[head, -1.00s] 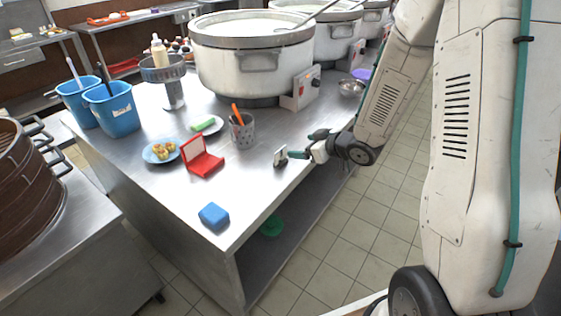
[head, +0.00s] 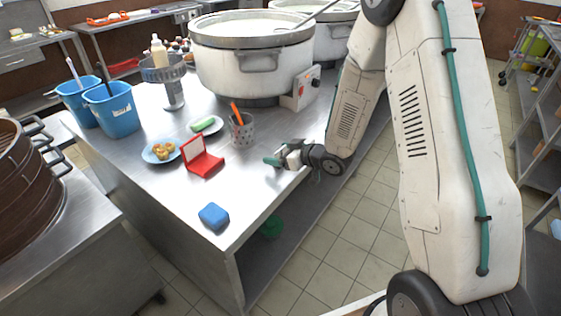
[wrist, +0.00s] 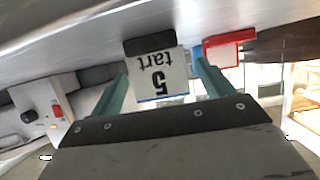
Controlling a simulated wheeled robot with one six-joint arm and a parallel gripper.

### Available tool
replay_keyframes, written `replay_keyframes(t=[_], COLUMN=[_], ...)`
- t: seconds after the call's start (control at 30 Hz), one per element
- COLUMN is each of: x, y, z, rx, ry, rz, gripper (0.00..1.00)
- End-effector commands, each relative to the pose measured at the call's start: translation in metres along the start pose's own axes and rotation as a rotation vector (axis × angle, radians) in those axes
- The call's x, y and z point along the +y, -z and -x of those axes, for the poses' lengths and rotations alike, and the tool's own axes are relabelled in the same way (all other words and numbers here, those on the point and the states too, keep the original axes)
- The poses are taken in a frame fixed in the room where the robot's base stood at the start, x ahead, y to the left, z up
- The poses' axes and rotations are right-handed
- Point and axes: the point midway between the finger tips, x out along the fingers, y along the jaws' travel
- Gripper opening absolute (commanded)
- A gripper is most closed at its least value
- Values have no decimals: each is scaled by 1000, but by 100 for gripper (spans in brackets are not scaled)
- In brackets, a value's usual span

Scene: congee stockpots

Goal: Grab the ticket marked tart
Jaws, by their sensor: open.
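The ticket (wrist: 158,78) is a white card reading "5 tart", upside down in the wrist view, set in a dark holder (wrist: 150,43) on the steel counter. My gripper (head: 279,160) is open at the counter's right edge. In the wrist view its two green fingers (wrist: 162,80) stand on either side of the card, with visible gaps, and do not grip it. In the head view the ticket is hidden by my gripper.
On the counter (head: 140,185) are an open red case (head: 203,164), a perforated cup (head: 241,135), a blue block (head: 214,216), a plate of pastries (head: 160,151) and a large stockpot (head: 250,70). The counter's front right part is clear.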

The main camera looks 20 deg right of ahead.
Motion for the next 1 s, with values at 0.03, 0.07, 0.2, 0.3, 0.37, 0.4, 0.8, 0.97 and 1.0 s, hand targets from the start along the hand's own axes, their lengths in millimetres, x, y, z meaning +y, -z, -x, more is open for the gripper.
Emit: replay_keyframes(t=[0.03,0.07,0.2,0.3,0.37,0.4,0.8,0.97,1.0], x=[0,0,0,0,0,0,0,0,0], y=[0,0,0,0,0,0,11,29,35], z=[0,0,0,0,0,0,5,12,15], rx=[0,0,0,0,0,0,2,3,4], ry=[0,0,0,0,0,0,-1,-1,-1], rz=[0,0,0,0,0,0,0,2,3], gripper=[80,80,52,31,31,31,31,31,31])
